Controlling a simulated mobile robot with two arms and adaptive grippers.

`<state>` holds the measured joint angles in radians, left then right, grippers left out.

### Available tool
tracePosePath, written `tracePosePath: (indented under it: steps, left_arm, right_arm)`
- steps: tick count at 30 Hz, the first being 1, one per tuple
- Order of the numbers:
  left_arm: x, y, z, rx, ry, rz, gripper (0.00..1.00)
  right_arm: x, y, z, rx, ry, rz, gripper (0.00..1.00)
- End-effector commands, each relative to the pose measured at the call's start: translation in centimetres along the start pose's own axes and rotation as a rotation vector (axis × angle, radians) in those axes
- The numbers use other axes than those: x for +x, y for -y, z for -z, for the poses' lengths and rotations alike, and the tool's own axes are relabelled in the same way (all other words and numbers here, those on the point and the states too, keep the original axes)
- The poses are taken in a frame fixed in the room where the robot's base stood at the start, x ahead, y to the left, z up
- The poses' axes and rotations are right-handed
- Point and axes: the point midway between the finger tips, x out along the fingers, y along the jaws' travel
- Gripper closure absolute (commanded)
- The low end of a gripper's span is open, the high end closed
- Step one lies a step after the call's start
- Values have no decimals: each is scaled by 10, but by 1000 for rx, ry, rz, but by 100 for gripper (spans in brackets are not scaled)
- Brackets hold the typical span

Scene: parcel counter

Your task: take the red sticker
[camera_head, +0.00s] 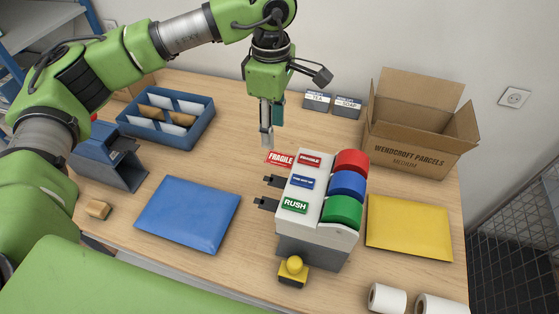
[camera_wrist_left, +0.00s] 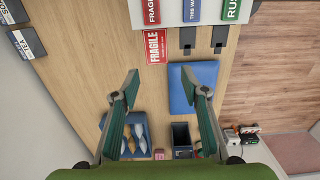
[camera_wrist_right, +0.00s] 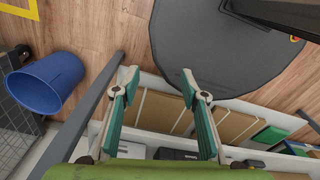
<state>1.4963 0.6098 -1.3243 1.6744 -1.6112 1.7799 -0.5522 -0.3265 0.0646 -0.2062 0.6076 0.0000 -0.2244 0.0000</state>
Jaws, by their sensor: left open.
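The red FRAGILE sticker (camera_head: 280,158) sticks out from the left side of the label dispenser (camera_head: 290,225), level with its red roll (camera_head: 351,162). It also shows in the left wrist view (camera_wrist_left: 155,46), at the top. My left gripper (camera_head: 267,138) is just behind and left of the sticker in the head view, pointing down, apart from it. In the left wrist view its fingers (camera_wrist_left: 161,80) are spread with nothing between them. My right gripper (camera_wrist_right: 160,80) is open and empty, away from the counter, facing the floor and a shelf.
The dispenser also has a blue roll (camera_head: 346,184) and a green roll (camera_head: 342,211), with bare dark tongues. A blue parcel (camera_head: 188,213), yellow parcel (camera_head: 408,228), stamp (camera_head: 293,270), open carton (camera_head: 415,150) and blue divided tray (camera_head: 140,128) surround it. Bare wood lies left of the sticker.

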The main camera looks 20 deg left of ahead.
Motion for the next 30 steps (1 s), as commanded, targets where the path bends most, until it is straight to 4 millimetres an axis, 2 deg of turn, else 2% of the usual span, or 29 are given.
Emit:
tracePosePath:
  steps: [3,9,11,14,16,21,24,30]
  left_arm:
    - [18,0,0,0,-1,1,59]
    - [42,0,0,0,-1,1,59]
    - [49,0,0,0,0,1,59]
    - [61,0,0,0,0,1,59]
    - [73,0,0,0,0,0,59]
    - [89,0,0,0,1,-1,59]
    - [93,0,0,0,1,-1,59]
    - [94,0,0,0,0,-1,59]
  right_arm:
    - [10,-5,5,-2,-8,-5,60]
    - [19,-24,42,-1,-61,-27,60]
    - [22,-26,46,0,-69,-30,60]
    - [27,-27,45,1,-66,-31,60]
    - [39,-26,40,1,-60,-30,60]
    - [57,-22,18,1,-31,-26,60]
    - [62,-22,14,1,-24,-25,60]
    - [63,-20,19,0,-30,-22,60]
